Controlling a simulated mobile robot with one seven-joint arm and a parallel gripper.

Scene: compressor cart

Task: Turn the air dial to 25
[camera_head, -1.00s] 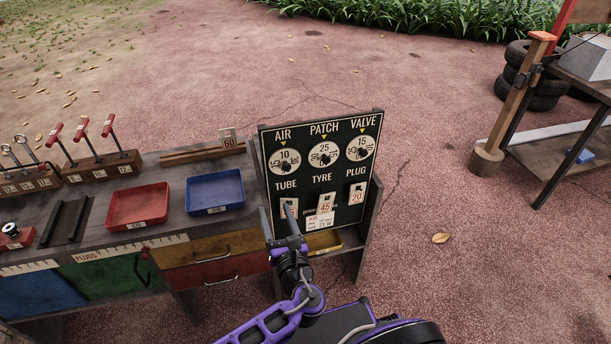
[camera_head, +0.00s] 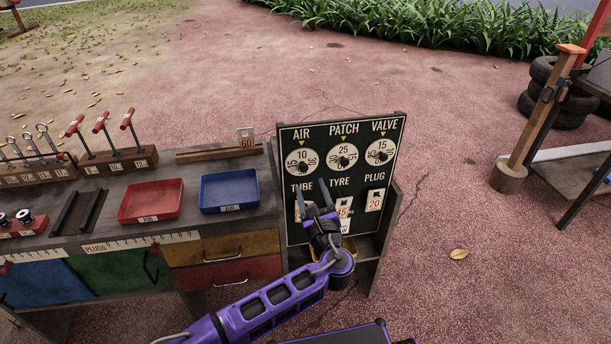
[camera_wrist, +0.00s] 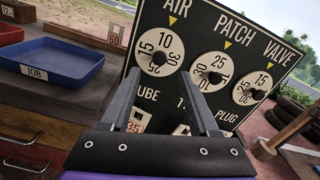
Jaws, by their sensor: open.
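The air dial (camera_head: 302,160) is a white disc at the upper left of the dark price board (camera_head: 341,128). Its 10 is at the top, under the yellow pointer. It also shows in the wrist view (camera_wrist: 160,50), with 15, 25 and other numbers around a dark central knob. The patch dial (camera_head: 343,156) reads 25 and the valve dial (camera_head: 379,152) reads 15. My gripper (camera_head: 325,186) is open and empty in front of the board, below the dials. In the wrist view its fingers (camera_wrist: 160,95) point up toward the board, apart from the air dial.
Price cards hang below the dials, among them the plug card (camera_head: 375,200). A blue tray (camera_head: 229,207) and a red tray (camera_head: 150,218) sit on the bench left of the board. A card reading 60 (camera_head: 246,141) stands behind them. Open paved ground lies to the right.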

